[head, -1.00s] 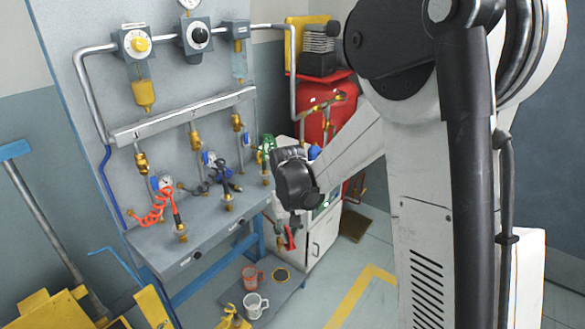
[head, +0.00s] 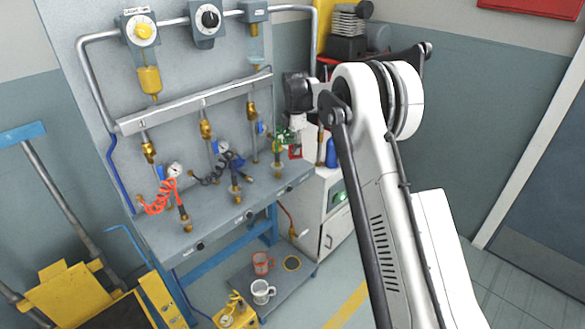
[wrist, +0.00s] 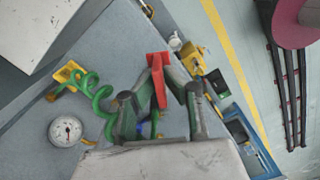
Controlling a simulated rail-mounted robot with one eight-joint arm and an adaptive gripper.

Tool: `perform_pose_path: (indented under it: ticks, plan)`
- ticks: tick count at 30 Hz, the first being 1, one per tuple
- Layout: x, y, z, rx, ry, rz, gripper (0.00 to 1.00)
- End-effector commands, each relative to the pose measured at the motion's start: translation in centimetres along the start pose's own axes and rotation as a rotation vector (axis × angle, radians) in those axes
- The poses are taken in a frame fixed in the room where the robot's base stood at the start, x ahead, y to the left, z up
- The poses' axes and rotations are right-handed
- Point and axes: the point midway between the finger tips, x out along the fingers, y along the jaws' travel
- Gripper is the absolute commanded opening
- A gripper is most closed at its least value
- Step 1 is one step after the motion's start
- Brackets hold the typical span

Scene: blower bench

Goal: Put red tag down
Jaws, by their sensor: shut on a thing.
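The red tag (wrist: 157,72) is between the fingertips of my gripper (wrist: 160,84) in the wrist view, standing out past them. In the head view the red tag (head: 296,153) hangs under my gripper (head: 297,142), above the right end of the grey bench (head: 222,214). My gripper is shut on the tag. A green coiled hose (head: 283,135) is just left of the gripper and also shows in the wrist view (wrist: 97,95). I cannot tell how high the tag is above the bench.
A red coiled hose (head: 157,198) and a dark coiled hose (head: 212,176) stand further left on the bench. A pressure gauge (wrist: 66,130) is near the green hose. A white cabinet (head: 335,222) stands right of the bench. Mugs (head: 262,291) are on the lower shelf.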

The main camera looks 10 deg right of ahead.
Motion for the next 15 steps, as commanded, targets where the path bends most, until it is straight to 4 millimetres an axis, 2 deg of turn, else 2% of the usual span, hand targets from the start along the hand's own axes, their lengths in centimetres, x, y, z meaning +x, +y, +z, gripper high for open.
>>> perform_pose_path:
  ticks: [3,6,11,15]
  plan:
    - [-0.6,2.4,0.2,-0.191,0.0,0.0,0.0]
    - [-0.8,3.6,0.3,-0.321,0.0,0.0,0.0]
    - [-1.1,4.7,0.4,-0.448,0.0,0.0,0.0]
    - [0.0,5.0,0.5,-0.484,0.0,0.0,0.0]
